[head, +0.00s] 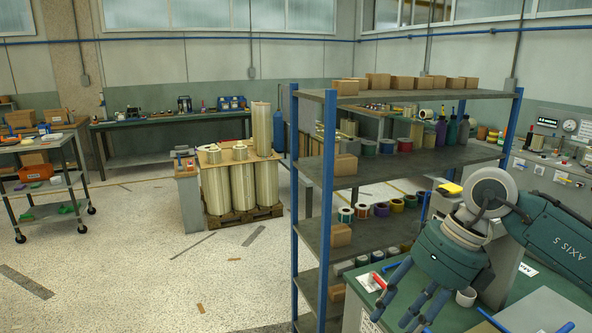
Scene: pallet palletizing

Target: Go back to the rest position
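My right arm comes in from the right edge, and my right gripper (412,318) hangs at the lower right with its teal fingers pointing down. The fingers are spread apart and I see nothing held between them. It appears in front of the shelf's right side and above a green-topped bench (549,281); its exact height is hard to tell. My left gripper is not in view. A wooden pallet (243,218) stands on the floor near the middle, loaded with tall cream rolls (241,187) and a board (213,157) on top with more rolls.
A blue-post shelf (328,180) with boxes, spools and bottles stands close on the right. A wheeled cart (33,150) stands at the left and a workbench (150,121) along the back wall. Speckled floor (130,260) is mostly open at left, with a few scraps.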

